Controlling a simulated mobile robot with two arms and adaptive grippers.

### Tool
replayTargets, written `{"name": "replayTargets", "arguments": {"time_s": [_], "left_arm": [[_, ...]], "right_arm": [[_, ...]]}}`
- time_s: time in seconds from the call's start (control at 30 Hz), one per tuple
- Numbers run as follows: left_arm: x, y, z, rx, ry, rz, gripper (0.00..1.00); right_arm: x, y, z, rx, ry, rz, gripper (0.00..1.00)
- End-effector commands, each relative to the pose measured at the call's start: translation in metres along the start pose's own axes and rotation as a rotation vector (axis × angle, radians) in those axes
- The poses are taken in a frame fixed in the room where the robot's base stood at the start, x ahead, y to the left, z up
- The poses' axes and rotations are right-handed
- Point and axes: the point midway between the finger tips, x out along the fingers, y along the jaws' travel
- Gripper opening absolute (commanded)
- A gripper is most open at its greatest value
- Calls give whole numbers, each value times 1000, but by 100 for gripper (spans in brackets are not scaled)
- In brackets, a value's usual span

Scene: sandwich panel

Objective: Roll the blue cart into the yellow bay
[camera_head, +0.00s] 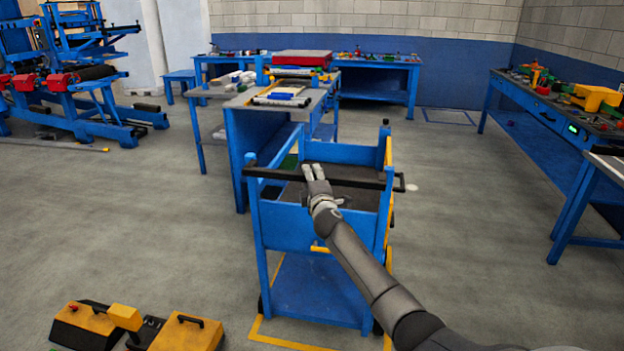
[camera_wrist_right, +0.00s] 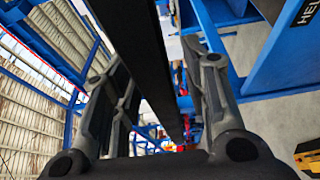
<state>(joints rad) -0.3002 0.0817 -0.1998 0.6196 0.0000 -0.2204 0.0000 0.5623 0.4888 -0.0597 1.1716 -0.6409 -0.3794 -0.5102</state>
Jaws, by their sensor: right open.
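The blue cart (camera_head: 312,285) stands upright in the middle of the head view, with a black push bar (camera_head: 370,182) across its near end. Yellow floor lines (camera_head: 262,333) show around its base, at the left, front and right. The cart appears to stand within this yellow outline, but its far side is hidden. My right gripper (camera_head: 314,171) is at the middle of the push bar. In the right wrist view the bar (camera_wrist_right: 140,50) passes between the open fingers; contact cannot be told. My left gripper is not in view.
A blue workbench (camera_head: 262,150) stands close behind the cart, to its left. Yellow-black machines (camera_head: 185,333) lie on the floor at the lower left. Another workbench (camera_head: 545,115) runs along the right.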

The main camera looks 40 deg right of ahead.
Motion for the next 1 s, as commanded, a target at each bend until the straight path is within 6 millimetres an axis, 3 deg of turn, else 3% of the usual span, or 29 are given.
{"name": "replayTargets", "arguments": {"time_s": [0.27, 0.47, 1.0], "left_arm": [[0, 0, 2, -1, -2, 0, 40], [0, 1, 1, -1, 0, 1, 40], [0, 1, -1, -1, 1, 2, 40]], "right_arm": [[0, 1, 0, 1, 0, 2, 43], [-12, 1, 0, -2, 0, 3, 43], [-95, 0, 0, -1, 2, 1, 43]]}}
